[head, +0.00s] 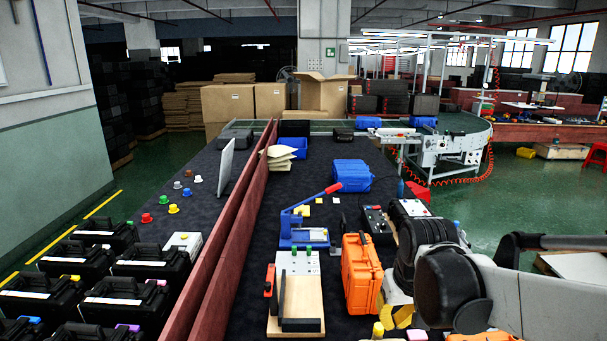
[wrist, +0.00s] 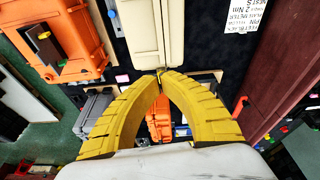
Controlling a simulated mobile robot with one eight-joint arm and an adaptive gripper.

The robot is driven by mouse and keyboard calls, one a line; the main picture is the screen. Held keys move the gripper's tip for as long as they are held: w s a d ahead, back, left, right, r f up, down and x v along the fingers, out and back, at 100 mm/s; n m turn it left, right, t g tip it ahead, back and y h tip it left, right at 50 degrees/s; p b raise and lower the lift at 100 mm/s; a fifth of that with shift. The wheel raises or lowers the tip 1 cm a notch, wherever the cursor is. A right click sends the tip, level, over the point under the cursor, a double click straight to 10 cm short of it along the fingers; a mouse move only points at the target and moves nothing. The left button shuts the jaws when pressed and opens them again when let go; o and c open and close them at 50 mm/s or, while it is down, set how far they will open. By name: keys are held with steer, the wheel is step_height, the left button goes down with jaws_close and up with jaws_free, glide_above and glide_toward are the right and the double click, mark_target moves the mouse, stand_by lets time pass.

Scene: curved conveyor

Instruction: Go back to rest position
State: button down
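My gripper shows in the wrist view (wrist: 160,75) as two yellow ribbed fingers curving together until their tips meet, with nothing visible held between them. In the head view my gripper (head: 395,316) is low, just right of the orange case (head: 361,274), partly hidden by my dark wrist and arm. My arm reaches in from the right edge over the dark table. In the wrist view a beige case (wrist: 152,30) lies beyond the fingertips, and an orange case (wrist: 62,42) is at the upper left.
Several black toolboxes (head: 88,262) stand left. Green floor (head: 535,205) is open at right.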

steer(key=s+f+t+b, duration=0.1)
steer(key=s+f+b, duration=0.1)
steer(key=s+b, duration=0.1)
steer(key=s+f+t+b, duration=0.1)
steer(key=s+f+b, duration=0.1)
steer(key=s, duration=0.3)
steer(key=s+f+m+t+b, duration=0.1)
steer(key=s+f+t+b, duration=0.1)
steer(key=s+f+b, duration=0.1)
steer(key=shift+s+b, duration=0.85)
steer(key=shift+s, duration=0.25)
